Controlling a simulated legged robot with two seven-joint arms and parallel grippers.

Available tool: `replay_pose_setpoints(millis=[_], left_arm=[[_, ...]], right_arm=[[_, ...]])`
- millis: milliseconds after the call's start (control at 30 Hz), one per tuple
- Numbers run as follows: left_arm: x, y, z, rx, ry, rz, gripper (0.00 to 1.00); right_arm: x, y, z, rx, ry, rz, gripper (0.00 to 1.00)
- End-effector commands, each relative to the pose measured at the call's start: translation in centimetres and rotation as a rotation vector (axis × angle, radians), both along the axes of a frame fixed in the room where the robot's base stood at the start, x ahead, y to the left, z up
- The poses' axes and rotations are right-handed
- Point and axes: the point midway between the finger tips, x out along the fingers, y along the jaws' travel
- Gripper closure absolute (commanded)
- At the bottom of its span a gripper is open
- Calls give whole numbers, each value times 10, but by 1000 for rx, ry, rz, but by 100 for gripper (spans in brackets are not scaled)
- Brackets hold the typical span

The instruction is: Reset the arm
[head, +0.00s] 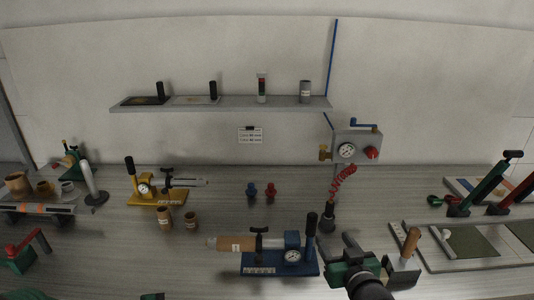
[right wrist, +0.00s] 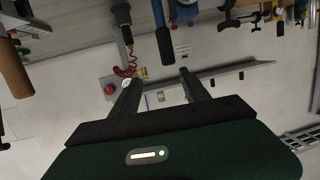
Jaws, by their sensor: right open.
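My right gripper (head: 338,242) is at the lower middle of the head view, above the bench. Its two dark fingers stand apart with nothing between them. In the right wrist view the open fingers (right wrist: 160,80) also show an empty gap; that picture is upside down. The blue device (head: 280,257) with a gauge and black lever is left of the gripper. A tube with a brown paper wrap (head: 236,243) sits at its left end, apart from my fingers. My left gripper cannot be made out in the head view.
A wooden-handled tool (head: 411,243) stands close right of my gripper. A black nozzle (head: 327,218) on a red coiled hose (head: 344,181) is just behind it. Red and green levers (head: 490,185) stand at right. A yellow device (head: 150,197) is at left. The wall shelf (head: 235,103) is farther back.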

Motion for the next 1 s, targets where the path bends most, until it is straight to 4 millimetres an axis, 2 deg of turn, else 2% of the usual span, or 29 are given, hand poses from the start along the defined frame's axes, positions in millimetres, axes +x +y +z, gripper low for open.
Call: replay_pose_setpoints(millis=[100,200,267,367,400,500,600,633,733,1000], left_arm=[[-38,-24,-6,158,43,-162,100],[-78,-34,-15,348,67,-336,100],[-102,-33,-19,485,65,-452,100],[-137,-20,-18,773,6,-677,100],[-146,-11,-14,898,-44,-771,100],[-150,5,1,1161,-211,-958,100],[-145,10,13,1302,-346,-1059,100],[-143,10,16,1325,-372,-1075,100],[-140,10,17,1354,-406,-1098,100],[-140,10,16,1353,-402,-1097,100]], right_arm=[[-15,-8,-20,-18,123,-30,46],[-37,-16,-47,-36,271,-60,46],[-54,-21,-64,-48,376,-78,46],[-99,-28,-96,-65,599,-106,46],[-122,-30,-108,-70,700,-114,46],[-179,-32,-129,-77,925,-125,46],[-216,-31,-138,-75,1062,-126,46],[-222,-31,-140,-75,1086,-125,46],[-231,-30,-143,-76,1121,-124,46],[-230,-31,-143,-76,1119,-124,46]])
